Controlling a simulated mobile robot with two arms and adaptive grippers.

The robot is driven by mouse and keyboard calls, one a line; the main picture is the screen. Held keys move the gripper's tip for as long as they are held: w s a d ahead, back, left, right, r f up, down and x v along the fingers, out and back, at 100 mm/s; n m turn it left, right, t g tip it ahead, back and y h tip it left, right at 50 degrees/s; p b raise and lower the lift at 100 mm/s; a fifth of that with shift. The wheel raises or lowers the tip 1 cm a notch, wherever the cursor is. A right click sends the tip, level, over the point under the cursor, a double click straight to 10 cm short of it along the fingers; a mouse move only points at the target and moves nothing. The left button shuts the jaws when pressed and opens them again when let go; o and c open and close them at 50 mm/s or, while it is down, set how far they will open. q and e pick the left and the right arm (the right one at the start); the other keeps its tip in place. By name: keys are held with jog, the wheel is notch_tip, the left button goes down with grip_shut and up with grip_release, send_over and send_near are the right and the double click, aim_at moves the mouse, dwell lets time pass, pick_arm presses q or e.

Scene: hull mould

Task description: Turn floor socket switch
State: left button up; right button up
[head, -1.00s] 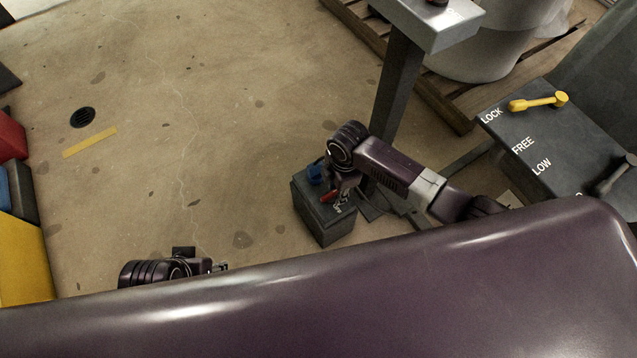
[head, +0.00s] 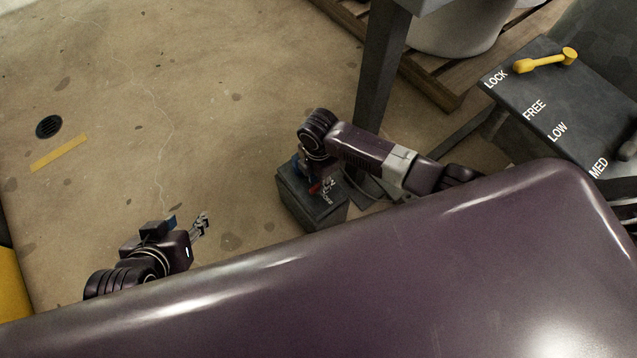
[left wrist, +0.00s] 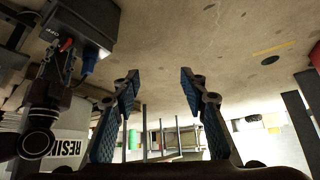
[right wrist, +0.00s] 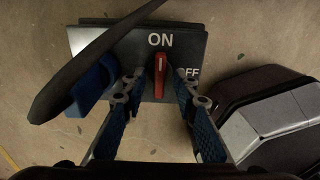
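The floor socket (head: 308,207) is a dark grey box on the floor. In the right wrist view its top (right wrist: 195,42) carries a red switch (right wrist: 160,76), lined up with the ON label; OFF is to the right. A blue plug (right wrist: 92,85) with a black cable sits left of the switch. My right gripper (right wrist: 160,78) is open, its fingertips to either side of the switch in that view; contact cannot be told. In the head view my right gripper is over the box, largely hidden. My left gripper (head: 203,226) is open and empty (left wrist: 160,75), left of the box.
A grey post (head: 380,75) stands just behind the box. A dark panel (head: 560,90) with a yellow lever (head: 545,61) is at right. A pallet (head: 440,80) with a white drum lies behind. The floor (head: 190,110) at left is clear around a drain (head: 48,126).

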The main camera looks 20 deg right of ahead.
pick_arm(q)
jog(key=shift+w+d+r+t, duration=0.2)
jog(key=shift+w+r, duration=0.15)
jog(key=shift+w, duration=0.2)
jog(key=shift+w+d+r+t, duration=0.2)
jog(key=shift+w+r, duration=0.1)
jog(key=shift+w, duration=0.2)
pick_arm(e)
jog(key=shift+f, duration=0.45)
jog(key=shift+c, duration=0.7)
grip_shut()
